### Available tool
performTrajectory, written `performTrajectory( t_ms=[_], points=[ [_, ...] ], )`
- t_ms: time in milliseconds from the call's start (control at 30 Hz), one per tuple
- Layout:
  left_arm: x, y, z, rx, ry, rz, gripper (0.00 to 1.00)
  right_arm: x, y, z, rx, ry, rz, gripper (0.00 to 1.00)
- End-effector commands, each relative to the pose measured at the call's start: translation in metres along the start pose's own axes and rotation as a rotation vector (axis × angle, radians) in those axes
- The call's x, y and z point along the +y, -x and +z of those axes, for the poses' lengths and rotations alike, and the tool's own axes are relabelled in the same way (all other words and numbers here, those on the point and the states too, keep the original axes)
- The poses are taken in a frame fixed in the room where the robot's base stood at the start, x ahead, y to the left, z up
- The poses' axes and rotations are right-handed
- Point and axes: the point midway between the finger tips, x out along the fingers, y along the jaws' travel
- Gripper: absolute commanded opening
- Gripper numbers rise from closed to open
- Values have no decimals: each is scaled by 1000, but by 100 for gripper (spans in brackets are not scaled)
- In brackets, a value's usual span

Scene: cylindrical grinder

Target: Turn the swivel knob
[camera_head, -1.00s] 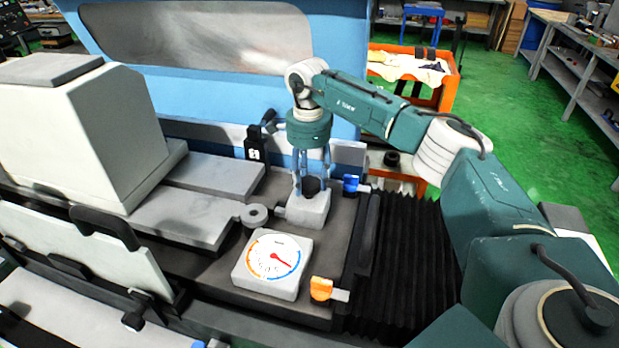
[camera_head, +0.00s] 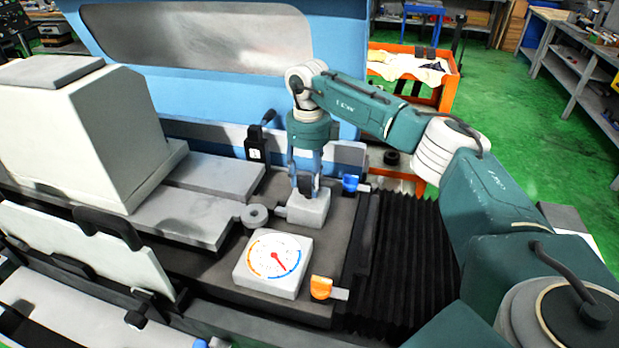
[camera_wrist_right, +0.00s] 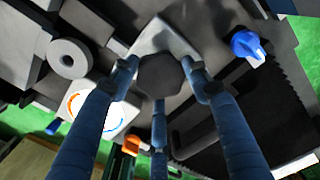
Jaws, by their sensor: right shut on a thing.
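The swivel knob (camera_head: 305,186) is a small dark knob on top of a pale grey block (camera_head: 308,210). In the right wrist view the knob (camera_wrist_right: 162,76) shows as a dark faceted disc between my blue fingers. My right gripper (camera_head: 305,178) points straight down and is shut around the knob; its wrist view also shows the fingers (camera_wrist_right: 163,88) around the knob's edge. A white dial (camera_head: 272,284) with a red needle lies in front of the block; the needle points to the lower right. My left gripper is in neither view.
A blue-handled part (camera_head: 351,183) stands right of the block, and an orange one (camera_head: 321,287) stands right of the dial. A grey ring (camera_head: 255,214) is at the block's left. Black bellows (camera_head: 410,260) lie to the right. The blue machine guard (camera_head: 210,110) rises behind.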

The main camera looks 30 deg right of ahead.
Motion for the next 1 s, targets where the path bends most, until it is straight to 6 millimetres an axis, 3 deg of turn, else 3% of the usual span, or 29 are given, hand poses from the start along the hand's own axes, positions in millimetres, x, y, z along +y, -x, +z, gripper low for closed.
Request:
performTrajectory(
  t_ms=[1000],
  points=[
    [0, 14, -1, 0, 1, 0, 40, -6, 6, 3, -20, -966, 2, 21]
  ],
)
